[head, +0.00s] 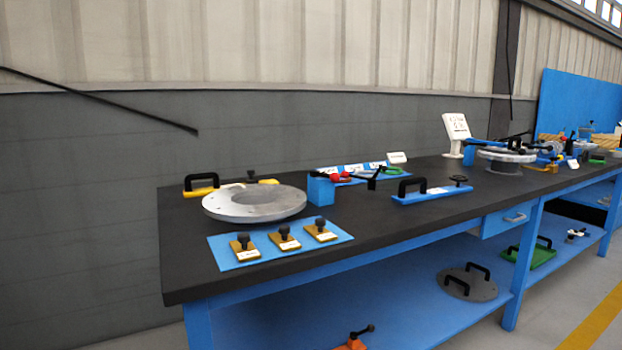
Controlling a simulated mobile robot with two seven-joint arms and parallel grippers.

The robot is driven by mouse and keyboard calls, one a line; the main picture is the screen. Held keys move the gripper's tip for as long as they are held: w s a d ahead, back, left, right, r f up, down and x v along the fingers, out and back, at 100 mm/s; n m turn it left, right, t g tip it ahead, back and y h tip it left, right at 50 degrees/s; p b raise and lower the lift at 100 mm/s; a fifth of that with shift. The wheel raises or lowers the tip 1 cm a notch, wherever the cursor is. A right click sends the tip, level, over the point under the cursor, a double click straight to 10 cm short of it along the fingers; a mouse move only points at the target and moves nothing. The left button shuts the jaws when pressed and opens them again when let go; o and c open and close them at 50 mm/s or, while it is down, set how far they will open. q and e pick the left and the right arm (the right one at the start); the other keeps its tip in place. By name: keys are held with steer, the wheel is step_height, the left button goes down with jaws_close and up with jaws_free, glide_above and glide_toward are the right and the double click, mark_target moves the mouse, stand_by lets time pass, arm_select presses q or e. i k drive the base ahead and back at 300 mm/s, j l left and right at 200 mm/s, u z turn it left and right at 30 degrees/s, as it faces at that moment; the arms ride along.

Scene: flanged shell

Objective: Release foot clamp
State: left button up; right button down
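Neither of my grippers shows in the head view. I cannot tell for certain which thing is the foot clamp. A grey flanged ring (255,203) lies on the near left of the dark bench top. A blue block with a red-knobbed lever (321,189) stands just right of it. Another round grey flange (506,155) sits on a pedestal farther right, with blue and black clamp-like parts around it, too small to make out.
A blue mat (331,237) with several black-knobbed yellow blocks lies at the bench's front edge. A blue plate with a black handle (431,195) lies mid-bench. A white sign (456,130) stands behind. The lower shelf (370,305) holds a handled grey disc (467,284).

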mark_target(334, 177)
steer(key=i+j+u, duration=0.55)
steer(key=i, duration=0.2)
steer(key=i+u, duration=0.25)
steer(key=i, duration=0.15)
